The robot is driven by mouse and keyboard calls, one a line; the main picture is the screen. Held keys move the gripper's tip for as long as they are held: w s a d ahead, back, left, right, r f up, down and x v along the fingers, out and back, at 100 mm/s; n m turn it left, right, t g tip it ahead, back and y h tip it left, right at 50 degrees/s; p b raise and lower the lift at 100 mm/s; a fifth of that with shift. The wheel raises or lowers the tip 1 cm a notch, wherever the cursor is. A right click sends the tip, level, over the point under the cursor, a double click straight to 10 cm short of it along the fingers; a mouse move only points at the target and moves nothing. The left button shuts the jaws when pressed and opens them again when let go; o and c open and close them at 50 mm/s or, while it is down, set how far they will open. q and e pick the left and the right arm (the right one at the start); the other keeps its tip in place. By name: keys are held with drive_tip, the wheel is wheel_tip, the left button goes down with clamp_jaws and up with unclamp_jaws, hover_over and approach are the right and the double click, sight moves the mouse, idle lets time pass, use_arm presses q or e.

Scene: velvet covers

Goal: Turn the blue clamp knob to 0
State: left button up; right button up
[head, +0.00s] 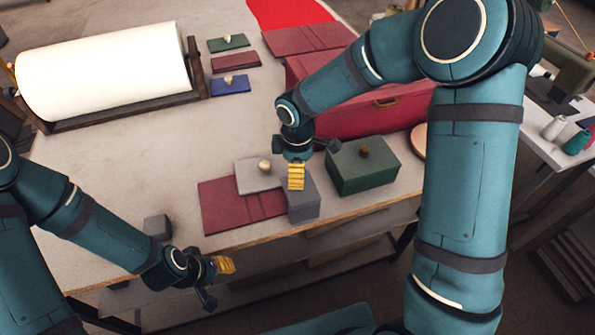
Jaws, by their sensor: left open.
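A small blue block (231,87) lies on the table near the right end of the white roll. A pale knob (229,79) stands on it; any dial marks are too small to read. I see no other blue clamp. My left gripper (224,265) is open and empty, low at the table's front edge, far from the blue block. My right gripper (296,177) has yellow fingers pointing down over a grey block (304,206). I cannot tell whether they touch it or how wide they stand.
Similar green (229,43) and maroon (236,62) blocks sit behind the blue one. The white roll (105,72) lies at left. A red case (345,110), a green box (362,168) and a maroon folder (225,212) crowd the right. The table's middle (150,150) is clear.

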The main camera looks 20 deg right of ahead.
wheel_tip(320, 180, up, 11)
drive_tip(key=shift+f, duration=0.15)
idle(0.6)
